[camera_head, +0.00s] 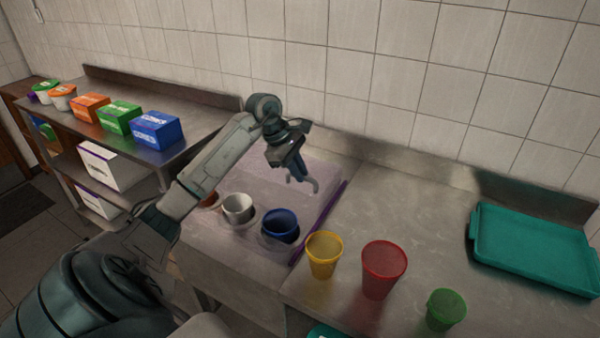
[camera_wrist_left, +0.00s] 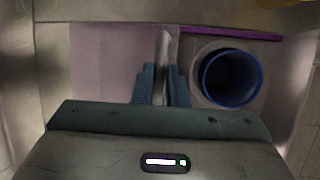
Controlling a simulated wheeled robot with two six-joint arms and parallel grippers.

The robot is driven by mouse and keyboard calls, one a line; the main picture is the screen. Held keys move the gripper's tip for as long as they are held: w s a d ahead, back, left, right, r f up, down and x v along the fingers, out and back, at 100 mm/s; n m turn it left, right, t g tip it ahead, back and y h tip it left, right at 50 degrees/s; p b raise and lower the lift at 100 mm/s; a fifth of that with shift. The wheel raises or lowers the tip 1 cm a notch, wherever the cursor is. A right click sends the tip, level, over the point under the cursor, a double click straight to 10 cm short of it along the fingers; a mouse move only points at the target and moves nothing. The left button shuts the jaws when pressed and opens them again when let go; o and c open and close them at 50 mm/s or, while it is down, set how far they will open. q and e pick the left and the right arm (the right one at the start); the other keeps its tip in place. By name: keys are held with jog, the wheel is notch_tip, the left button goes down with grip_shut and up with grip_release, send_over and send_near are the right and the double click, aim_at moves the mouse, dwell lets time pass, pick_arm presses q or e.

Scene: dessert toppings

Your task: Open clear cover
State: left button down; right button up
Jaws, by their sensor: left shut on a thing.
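The clear cover (camera_head: 240,170) is a pale, see-through panel over the counter unit, with a purple strip (camera_head: 325,215) along its right side. In the head view it looks roughly flat. My left gripper (camera_head: 300,180) is above the cover, fingers pointing down. In the left wrist view its fingers (camera_wrist_left: 162,88) are shut on a grey upright bar, which looks like the cover's handle (camera_wrist_left: 166,45). A blue cup (camera_head: 281,226) and a white cup (camera_head: 238,208) sit in round holes at the unit's front. I cannot tell whether the cover spans them. My right gripper is not in view.
A yellow cup (camera_head: 324,258), a red cup (camera_head: 382,272) and a green cup (camera_head: 445,310) stand on the counter to the right. A teal tray (camera_head: 482,250) lies farther right. Boxes, including a blue one (camera_head: 156,132), stand on the left shelf. The counter's middle right is clear.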

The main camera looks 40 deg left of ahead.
pick_arm(q)
jog(key=c, duration=1.5)
grip_release()
jog(key=shift+o, duration=0.2)
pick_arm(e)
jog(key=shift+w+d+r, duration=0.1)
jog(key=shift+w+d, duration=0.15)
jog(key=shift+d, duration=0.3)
